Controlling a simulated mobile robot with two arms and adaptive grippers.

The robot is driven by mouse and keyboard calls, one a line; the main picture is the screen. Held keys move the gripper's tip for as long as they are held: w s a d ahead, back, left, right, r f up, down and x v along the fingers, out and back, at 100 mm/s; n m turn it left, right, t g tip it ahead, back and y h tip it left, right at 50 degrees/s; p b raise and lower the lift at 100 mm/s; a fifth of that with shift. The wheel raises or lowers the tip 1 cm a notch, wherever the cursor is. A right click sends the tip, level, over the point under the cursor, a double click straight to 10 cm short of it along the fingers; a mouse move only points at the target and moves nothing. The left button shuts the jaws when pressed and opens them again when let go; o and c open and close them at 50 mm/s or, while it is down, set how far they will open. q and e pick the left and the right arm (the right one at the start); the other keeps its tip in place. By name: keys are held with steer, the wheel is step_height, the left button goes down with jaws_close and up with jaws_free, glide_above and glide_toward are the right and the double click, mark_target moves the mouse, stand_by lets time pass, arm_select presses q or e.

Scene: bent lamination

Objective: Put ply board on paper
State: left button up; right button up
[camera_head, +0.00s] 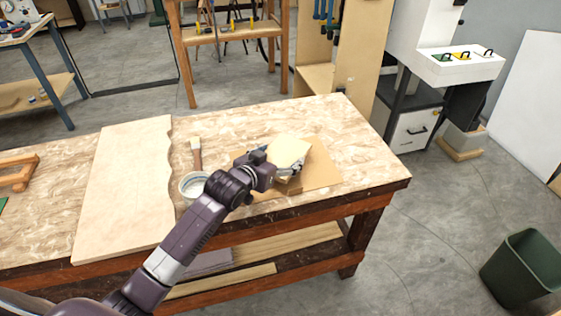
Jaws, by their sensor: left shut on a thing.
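My left gripper (281,166) is over the right part of the workbench, shut on a pale yellow, roughly square ply board (289,150). The board is tilted, above the tan paper (322,174), which lies flat near the bench's right end. I cannot tell whether the board touches anything below it. A small brown wooden block (290,187) shows under the gripper at the paper's front part. The gripper and board hide much of the paper. My right gripper is not in view.
Left of the paper are a white round tub (193,184) and a brush (196,154). A large wavy-edged board (125,185) lies further left on the workbench (340,118). The bench's right end is clear. A green bin (523,268) stands on the floor.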

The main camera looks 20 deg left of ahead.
arm_select(q)
step_height(320, 180, down, 2)
steer(key=shift+f, duration=0.1)
steer(key=o, duration=1.3)
steer(key=shift+s, duration=0.15)
steer(key=shift+s+r, duration=0.2)
steer(key=shift+s, duration=0.1)
steer(key=v, duration=1.1)
